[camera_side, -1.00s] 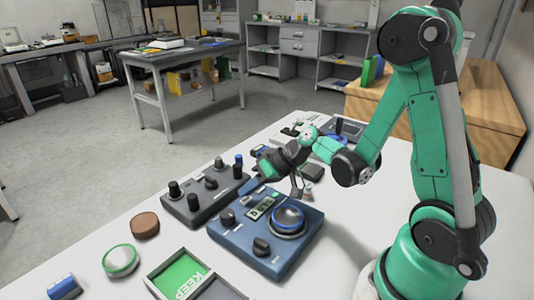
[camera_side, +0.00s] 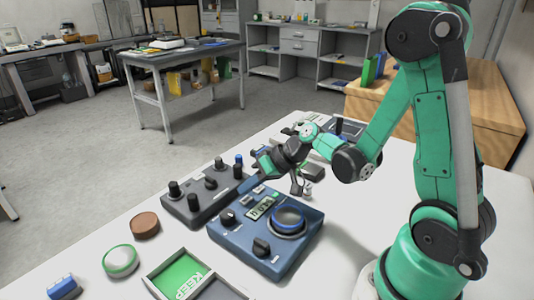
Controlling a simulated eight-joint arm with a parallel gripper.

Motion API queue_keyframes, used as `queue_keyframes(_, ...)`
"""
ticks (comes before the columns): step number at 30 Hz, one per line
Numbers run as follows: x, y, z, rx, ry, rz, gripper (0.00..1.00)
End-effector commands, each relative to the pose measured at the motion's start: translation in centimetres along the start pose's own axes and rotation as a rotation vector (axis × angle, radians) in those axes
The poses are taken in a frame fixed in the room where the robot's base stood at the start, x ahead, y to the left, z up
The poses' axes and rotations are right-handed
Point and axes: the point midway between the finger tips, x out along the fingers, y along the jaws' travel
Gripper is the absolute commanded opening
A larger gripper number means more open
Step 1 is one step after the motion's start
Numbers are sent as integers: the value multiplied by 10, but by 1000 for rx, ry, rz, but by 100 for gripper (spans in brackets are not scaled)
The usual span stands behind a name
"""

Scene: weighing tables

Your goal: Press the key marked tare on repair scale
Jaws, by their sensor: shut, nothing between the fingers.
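The blue scale (camera_side: 233,240) sits on the white table, with a small display (camera_side: 262,207), a round blue-ringed pan (camera_side: 288,222) and dark knobs. Small light keys (camera_side: 258,189) lie along its far edge, and a green patch shows near the display. Their markings are too small to read, so I cannot tell which is tare. My gripper (camera_side: 297,190) points down by the scale's far right edge, behind the pan. It is shut and empty. Whether its tips touch the scale cannot be made out.
A dark grey knobbed box (camera_side: 203,206) stands left of the scale. A brown disc (camera_side: 145,225), a green-rimmed round item (camera_side: 120,261), a blue item (camera_side: 62,287) and a divided tray (camera_side: 165,265) lie in front. Several items crowd the table behind my gripper.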

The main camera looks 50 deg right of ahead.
Motion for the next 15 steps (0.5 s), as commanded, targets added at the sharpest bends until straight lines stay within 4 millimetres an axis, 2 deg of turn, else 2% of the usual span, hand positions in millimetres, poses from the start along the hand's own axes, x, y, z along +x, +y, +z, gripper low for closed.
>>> queue_keyframes(5, -4, -3, -3, 0, 0, 0, 0)
queue_keyframes(15, -27, -20, -20, 0, 0, 0, 0)
